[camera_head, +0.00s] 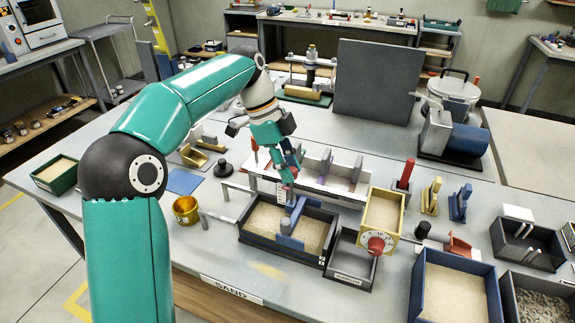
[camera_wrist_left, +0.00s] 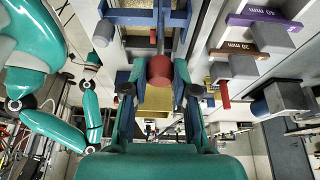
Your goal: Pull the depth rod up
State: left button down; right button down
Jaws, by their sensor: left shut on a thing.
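My left gripper (camera_head: 288,172) reaches down over the back edge of the sand tank (camera_head: 247,243). It is shut on a red grip, which I take to be the top of the depth rod (camera_head: 287,178). In the left wrist view, the depth rod's round red end (camera_wrist_left: 160,70) sits between the two blue fingers of the gripper (camera_wrist_left: 160,80). The lower part of the rod is hidden, so I cannot tell how deep it stands. A blue divider (camera_head: 291,222) stands across the sand in the tank. My right gripper is not in view.
A yellow box with a red dial (camera_head: 376,243) and a small grey bin (camera_head: 353,262) stand right of the tank. A brass cup (camera_head: 186,208) is at the left. A red upright handle (camera_head: 405,174) stands behind the yellow box. A dark panel (camera_head: 378,78) stands farther back.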

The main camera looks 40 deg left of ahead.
pick_arm(q)
jog(key=shift+r, duration=0.25)
jog(key=c, duration=0.9)
grip_release()
jog(key=shift+r, duration=0.1)
jog(key=v, duration=0.7)
jog(key=shift+a, duration=0.1)
